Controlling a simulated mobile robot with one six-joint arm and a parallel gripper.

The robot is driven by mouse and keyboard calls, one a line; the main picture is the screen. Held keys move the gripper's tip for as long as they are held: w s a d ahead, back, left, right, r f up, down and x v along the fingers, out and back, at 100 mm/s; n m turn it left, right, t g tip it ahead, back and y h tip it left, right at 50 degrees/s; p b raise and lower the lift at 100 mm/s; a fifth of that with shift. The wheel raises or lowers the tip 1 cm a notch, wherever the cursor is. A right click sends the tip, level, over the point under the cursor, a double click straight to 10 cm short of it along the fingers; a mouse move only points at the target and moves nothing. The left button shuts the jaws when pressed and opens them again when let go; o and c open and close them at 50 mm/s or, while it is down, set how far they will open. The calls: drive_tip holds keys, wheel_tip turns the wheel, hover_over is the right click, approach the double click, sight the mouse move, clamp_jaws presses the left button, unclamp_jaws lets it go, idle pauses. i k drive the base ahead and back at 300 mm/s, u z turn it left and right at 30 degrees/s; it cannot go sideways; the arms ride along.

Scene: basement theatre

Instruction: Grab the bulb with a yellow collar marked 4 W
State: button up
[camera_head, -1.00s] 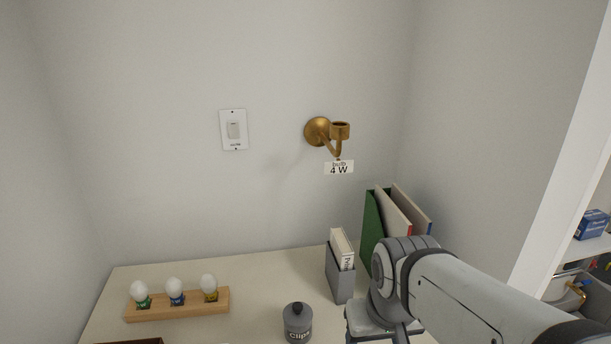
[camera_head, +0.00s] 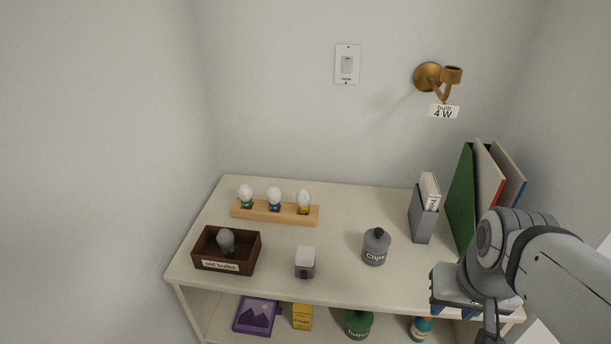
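The bulb with a yellow collar (camera_head: 303,201) stands upright at the right end of a wooden block (camera_head: 252,211) on the shelf top. A bulb with a blue collar (camera_head: 274,198) stands in the middle and one with a green collar (camera_head: 246,196) at the left end. The collar markings are too small to read. My arm reaches in from the right, and my gripper (camera_head: 486,338) is partly in view at the bottom right, far from the bulbs. Its fingertips are cut off or hidden, so its opening does not show.
A dark box labelled "old bulbs" (camera_head: 207,262) holds a grey bulb. A small grey-white object (camera_head: 305,262), a "Clips" jar (camera_head: 376,247) and a grey file holder (camera_head: 423,220) stand on the shelf top (camera_head: 345,205). An empty brass socket (camera_head: 452,76) is on the wall above a 4 W sign.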

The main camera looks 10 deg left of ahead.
sight(303, 197)
drive_tip(key=k, duration=1.65)
drive_tip(key=u, duration=0.65)
drive_tip(key=i, duration=1.5)
drive_tip(key=u, duration=0.05)
